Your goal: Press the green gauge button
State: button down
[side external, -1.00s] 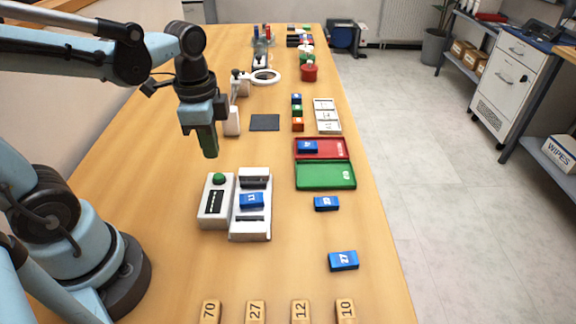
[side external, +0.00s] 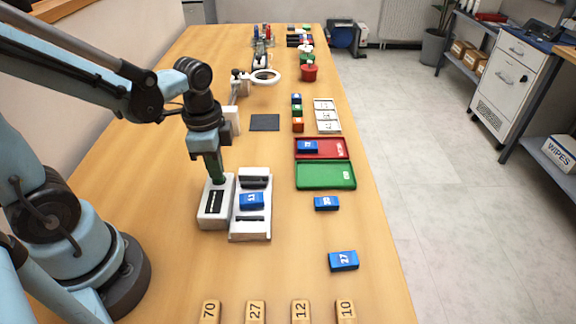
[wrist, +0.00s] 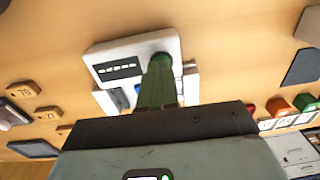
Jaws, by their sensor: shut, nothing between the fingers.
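The white gauge box (side external: 213,209) with a dark display stands on the table, and it also shows in the wrist view (wrist: 108,52). In the wrist view the shut fingers (wrist: 158,80) reach to the box's top. I cannot tell whether they touch the button.
A white fixture (side external: 252,225) holding a blue block (side external: 251,201) stands just right of the gauge box. A green tray (side external: 326,175) and a red tray (side external: 334,153) lie farther right. Loose blue blocks (side external: 326,203) (side external: 343,260) lie on the table. Number tags line the near edge.

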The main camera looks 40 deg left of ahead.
jog(key=shift+f, duration=0.1)
jog(key=shift+w+f, duration=0.1)
jog(key=shift+f, duration=0.8)
jog(key=shift+r, duration=4.4)
jog(key=shift+d, duration=0.1)
jog(key=n+t, duration=0.2)
jog(key=n, duration=0.1)
jog(key=w+d+r+n+t, duration=0.1)
jog(key=n+t, duration=0.1)
jog(key=n, duration=0.1)
jog(key=d+n+t, duration=0.1)
jog(key=n+t, duration=0.1)
jog(key=n, duration=0.1)
jog(key=shift+w+d+r+t, duration=0.1)
jog(key=shift+w+r+t, duration=0.2)
jog(key=shift+w+t, duration=0.1)
